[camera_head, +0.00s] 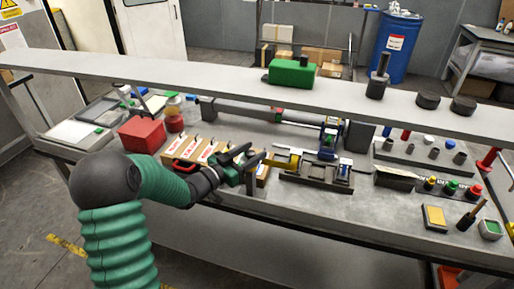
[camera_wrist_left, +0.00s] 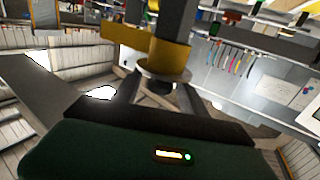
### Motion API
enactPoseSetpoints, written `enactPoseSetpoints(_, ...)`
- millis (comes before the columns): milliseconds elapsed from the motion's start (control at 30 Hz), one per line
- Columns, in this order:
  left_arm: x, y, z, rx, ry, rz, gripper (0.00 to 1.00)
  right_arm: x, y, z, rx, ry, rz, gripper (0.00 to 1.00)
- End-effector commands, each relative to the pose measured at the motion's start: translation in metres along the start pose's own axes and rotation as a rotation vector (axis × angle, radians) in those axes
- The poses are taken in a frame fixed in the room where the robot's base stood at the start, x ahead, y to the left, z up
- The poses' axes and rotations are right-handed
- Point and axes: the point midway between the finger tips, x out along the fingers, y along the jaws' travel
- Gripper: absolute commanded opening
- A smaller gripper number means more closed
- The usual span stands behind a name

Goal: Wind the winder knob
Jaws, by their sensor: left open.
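My left gripper (camera_head: 250,157) is at the front edge of the workbench, with its dark fingers spread and pointing toward a yellow block (camera_head: 284,162) on a dark bench fixture (camera_head: 312,182). In the left wrist view, a yellow block (camera_wrist_left: 158,52) shows ahead of the green gripper body, with a grey disc and a small dark round end (camera_wrist_left: 160,87) below it. This round end may be the winder knob; I cannot be sure. It appears between the fingers, but contact is not clear. My right gripper is not in view.
A cardboard-coloured box row (camera_head: 190,150) and a red box (camera_head: 141,134) are left of the gripper. A blue clamp-like device (camera_head: 328,138) stands behind the fixture. A raised grey shelf (camera_head: 220,80) spans the back. Bare bench (camera_head: 385,215) lies to the right.

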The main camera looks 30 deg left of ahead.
Motion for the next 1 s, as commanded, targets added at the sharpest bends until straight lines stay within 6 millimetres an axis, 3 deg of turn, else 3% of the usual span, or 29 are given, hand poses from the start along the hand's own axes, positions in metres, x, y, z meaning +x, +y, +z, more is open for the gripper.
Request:
enactPoseSetpoints(167,0.022,-0.001,0.0,0.0,0.001,0.001,0.49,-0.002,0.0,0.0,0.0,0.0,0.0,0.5)
enactPoseSetpoints(467,0.025,-0.001,0.0,0.0,0.0,-0.001,0.48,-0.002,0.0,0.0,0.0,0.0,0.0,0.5)
enactPoseSetpoints(833,0.025,-0.002,0.0,0.001,0.0,-0.001,0.0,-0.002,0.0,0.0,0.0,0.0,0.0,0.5)
enactPoseSetpoints(1000,0.025,-0.002,0.0,0.001,0.001,-0.002,0.0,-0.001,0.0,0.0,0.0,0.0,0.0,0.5)
